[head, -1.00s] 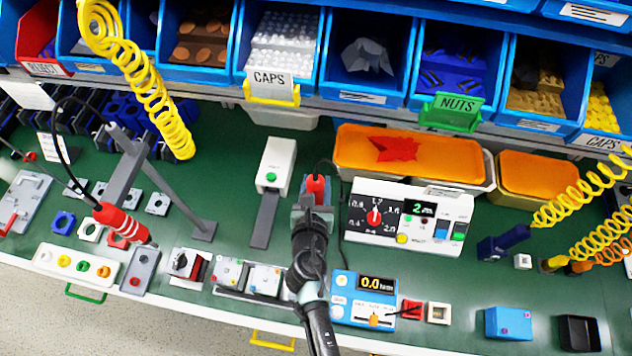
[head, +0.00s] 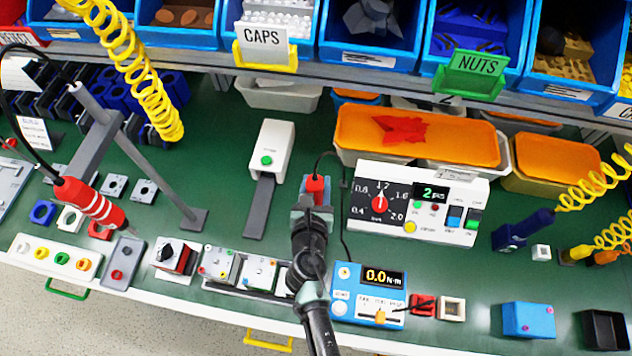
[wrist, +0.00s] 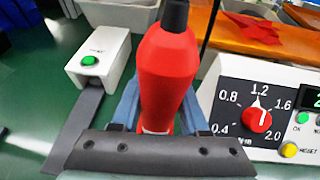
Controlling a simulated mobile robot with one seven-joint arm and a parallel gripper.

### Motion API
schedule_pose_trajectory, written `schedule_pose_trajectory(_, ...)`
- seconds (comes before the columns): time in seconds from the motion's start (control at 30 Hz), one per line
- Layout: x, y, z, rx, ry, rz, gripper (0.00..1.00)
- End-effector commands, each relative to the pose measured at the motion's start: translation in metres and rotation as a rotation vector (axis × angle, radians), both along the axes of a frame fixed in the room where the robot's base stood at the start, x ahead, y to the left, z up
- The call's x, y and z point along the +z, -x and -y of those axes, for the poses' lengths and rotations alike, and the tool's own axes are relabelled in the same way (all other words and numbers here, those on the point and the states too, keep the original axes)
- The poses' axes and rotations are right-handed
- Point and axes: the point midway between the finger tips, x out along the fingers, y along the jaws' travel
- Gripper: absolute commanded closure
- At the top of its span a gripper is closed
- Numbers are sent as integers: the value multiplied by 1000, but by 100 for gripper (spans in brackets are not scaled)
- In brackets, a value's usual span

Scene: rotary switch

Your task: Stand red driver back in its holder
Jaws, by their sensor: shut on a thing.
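A red driver (wrist: 168,75) with a black top and a dark cable stands roughly upright in my gripper (wrist: 160,118). The blue-grey fingers are shut on its body from both sides. In the head view the red driver (head: 317,186) shows between my fingers, near the middle of the bench. Its lower end is hidden by my gripper and arm. A second red driver with white bands (head: 90,203) hangs tilted at the left from a black cable. I cannot tell which thing is the holder.
A white controller with a dial (head: 420,205) stands close to the right of my gripper. A white feeder with a green button (head: 268,150) stands to the left. A blue torque meter (head: 370,290) is in front. Orange-lidded tubs (head: 415,140) stand behind.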

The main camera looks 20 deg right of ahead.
Motion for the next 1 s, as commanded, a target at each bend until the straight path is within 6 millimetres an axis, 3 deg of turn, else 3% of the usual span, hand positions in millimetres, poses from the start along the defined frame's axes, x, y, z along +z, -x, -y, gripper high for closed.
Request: schedule_pose_trajectory(1.0, -6, -1, 0, 1, 1, 3, 100)
